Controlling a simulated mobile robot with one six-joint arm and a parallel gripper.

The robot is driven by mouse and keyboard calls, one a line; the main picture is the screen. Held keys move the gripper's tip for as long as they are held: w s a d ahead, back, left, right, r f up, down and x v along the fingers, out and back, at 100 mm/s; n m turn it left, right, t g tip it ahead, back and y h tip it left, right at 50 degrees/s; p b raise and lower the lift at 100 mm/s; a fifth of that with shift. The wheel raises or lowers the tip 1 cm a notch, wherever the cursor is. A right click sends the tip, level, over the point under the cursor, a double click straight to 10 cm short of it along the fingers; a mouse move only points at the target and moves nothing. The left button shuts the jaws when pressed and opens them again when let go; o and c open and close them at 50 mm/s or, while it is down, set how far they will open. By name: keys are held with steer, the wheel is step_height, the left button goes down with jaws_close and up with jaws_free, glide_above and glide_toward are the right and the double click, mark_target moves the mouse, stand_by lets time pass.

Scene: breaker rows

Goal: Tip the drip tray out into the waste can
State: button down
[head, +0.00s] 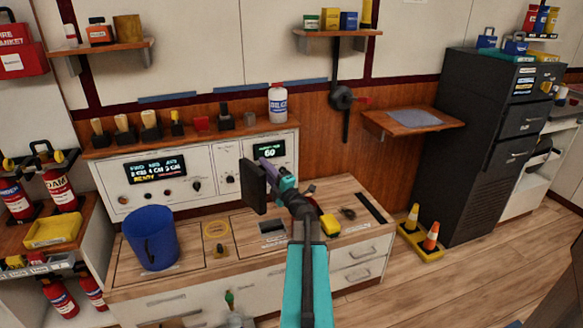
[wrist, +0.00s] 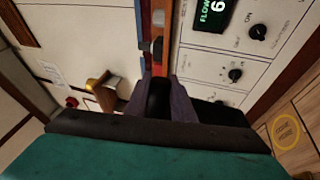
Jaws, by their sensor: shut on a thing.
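The waste can is a blue bucket (head: 150,240) standing upright on the left of the wooden counter. My gripper (head: 268,168), with purple fingers, is above the counter to the right of the can. It is shut on the drip tray (head: 252,188), a dark, flat, squarish piece. The tray is steeply tilted, nearly on edge, in the air and apart from the can. In the wrist view my fingers (wrist: 160,98) close around a dark part, likely the tray's handle. The tray's contents and the can's inside cannot be made out.
A white control panel (head: 150,190) with lit displays stands behind the counter. A white bottle (head: 278,104) and several small items line the ledge above it. A yellow block (head: 329,225) lies near my arm. The counter between can and arm is mostly clear.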

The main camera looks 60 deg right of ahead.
steer(key=w+a+r+n+y, duration=0.1)
steer(key=w+a+n+y, duration=0.35)
steer(key=a, duration=0.95)
steer(key=w+a+r+n+y, duration=0.15)
steer(key=w+a+y, duration=0.55)
steer(key=a, duration=0.7)
steer(key=s+a+n+g+y, duration=0.2)
steer(key=a+n+g+y, duration=0.2)
steer(key=a, duration=1.1)
steer(key=s+a+n+g+y, duration=0.1)
steer(key=a+n+g+y, duration=0.3)
steer(key=a+y, duration=0.4)
steer(key=a, duration=0.7)
steer(key=shift+s+a+r, duration=0.15)
steer(key=shift+s+a, duration=0.05)
steer(key=shift+s, duration=0.15)
steer(key=shift+d, duration=0.1)
